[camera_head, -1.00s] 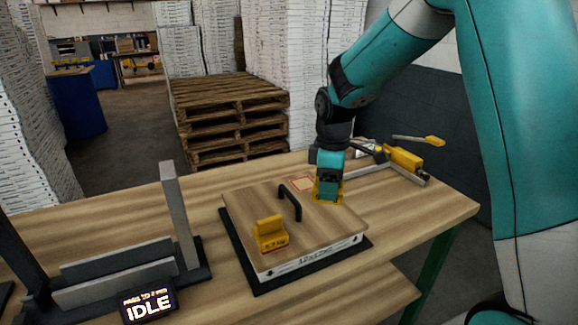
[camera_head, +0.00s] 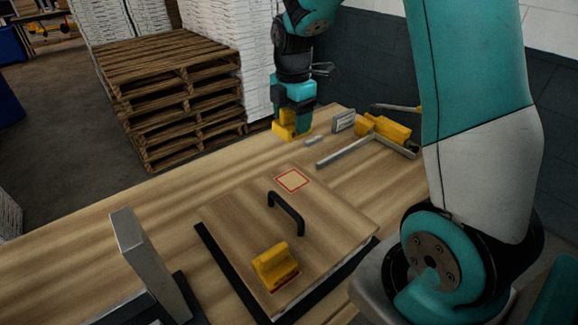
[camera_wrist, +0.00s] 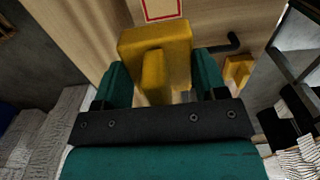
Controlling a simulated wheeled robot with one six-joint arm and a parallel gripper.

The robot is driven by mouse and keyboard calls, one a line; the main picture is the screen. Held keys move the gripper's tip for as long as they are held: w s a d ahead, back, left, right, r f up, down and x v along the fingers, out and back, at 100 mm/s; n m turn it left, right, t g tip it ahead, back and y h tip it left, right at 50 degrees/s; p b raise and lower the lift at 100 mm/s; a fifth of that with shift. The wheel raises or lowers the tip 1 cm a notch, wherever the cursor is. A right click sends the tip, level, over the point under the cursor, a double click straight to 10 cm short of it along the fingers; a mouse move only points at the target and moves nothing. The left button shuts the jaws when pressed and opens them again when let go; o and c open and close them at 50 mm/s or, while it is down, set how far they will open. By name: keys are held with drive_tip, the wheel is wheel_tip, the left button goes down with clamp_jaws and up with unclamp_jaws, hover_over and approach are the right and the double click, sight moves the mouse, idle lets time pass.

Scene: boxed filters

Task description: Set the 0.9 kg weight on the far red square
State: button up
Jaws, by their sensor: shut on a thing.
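My gripper (camera_head: 291,122) is shut on a yellow weight (camera_head: 284,131), near the table's back edge and beyond the board. The held weight fills the jaws in the wrist view (camera_wrist: 156,48); I see no readable label on it. The far red square (camera_head: 292,180) is an empty red outline on the wooden board (camera_head: 228,215). It shows at the top of the wrist view (camera_wrist: 162,8), apart from the weight. A second yellow weight (camera_head: 274,264) stands at the board's near end, with some red at its base. The height of the held weight is hard to tell.
A black handle (camera_head: 287,213) rises from the board between the two weights. A grey metal bracket (camera_head: 350,148) and a yellow tool (camera_head: 385,130) lie to the right of my gripper. A grey upright (camera_head: 148,262) stands left of the board. Pallets (camera_head: 175,85) stand behind the table.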

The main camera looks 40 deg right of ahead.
wheel_tip(320, 180, down, 15)
drive_tip(key=p, duration=0.3)
drive_tip(key=shift+d, duration=0.1)
drive_tip(key=shift+f, duration=0.15)
drive_tip(key=o, duration=1.6)
drive_tip(key=shift+c, duration=0.2)
